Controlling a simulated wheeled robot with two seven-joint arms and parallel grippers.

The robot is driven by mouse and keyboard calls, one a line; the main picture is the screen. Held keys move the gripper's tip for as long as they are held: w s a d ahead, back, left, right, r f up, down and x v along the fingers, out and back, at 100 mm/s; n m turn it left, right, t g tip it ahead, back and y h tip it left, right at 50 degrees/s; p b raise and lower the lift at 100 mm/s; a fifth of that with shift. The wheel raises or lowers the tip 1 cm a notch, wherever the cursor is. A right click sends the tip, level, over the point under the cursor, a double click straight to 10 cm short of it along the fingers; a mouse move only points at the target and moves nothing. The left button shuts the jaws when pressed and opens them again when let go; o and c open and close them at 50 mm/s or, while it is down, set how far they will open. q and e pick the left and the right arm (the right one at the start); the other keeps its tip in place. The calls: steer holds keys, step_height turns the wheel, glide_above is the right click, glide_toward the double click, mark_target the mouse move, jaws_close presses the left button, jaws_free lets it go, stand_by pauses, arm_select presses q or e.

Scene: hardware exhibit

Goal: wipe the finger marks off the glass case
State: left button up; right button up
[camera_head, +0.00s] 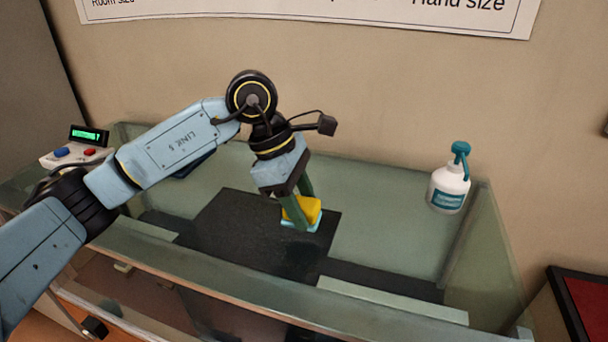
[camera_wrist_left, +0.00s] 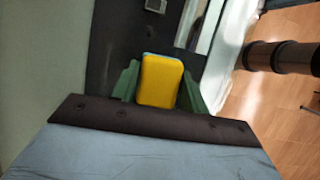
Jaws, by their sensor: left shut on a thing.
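The glass case (camera_head: 385,250) stands below me, with a greenish glass top and a dark panel showing in its middle. My left gripper (camera_head: 303,215) is over the dark part of the top, fingers pointing down. It is shut on a yellow sponge (camera_head: 311,207) with a light blue underside, which appears to be at the glass; I cannot tell if it touches. The sponge (camera_wrist_left: 160,80) also sits between the green fingers in the left wrist view. I cannot make out finger marks. My right gripper is not in view.
A small box with a green display and red and blue buttons (camera_head: 77,150) is at the back left. A dark-framed red panel (camera_head: 588,305) is at the lower right.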

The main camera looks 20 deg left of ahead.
arm_select(q)
steer(key=shift+r+p, duration=1)
steer(key=shift+r, duration=1.05)
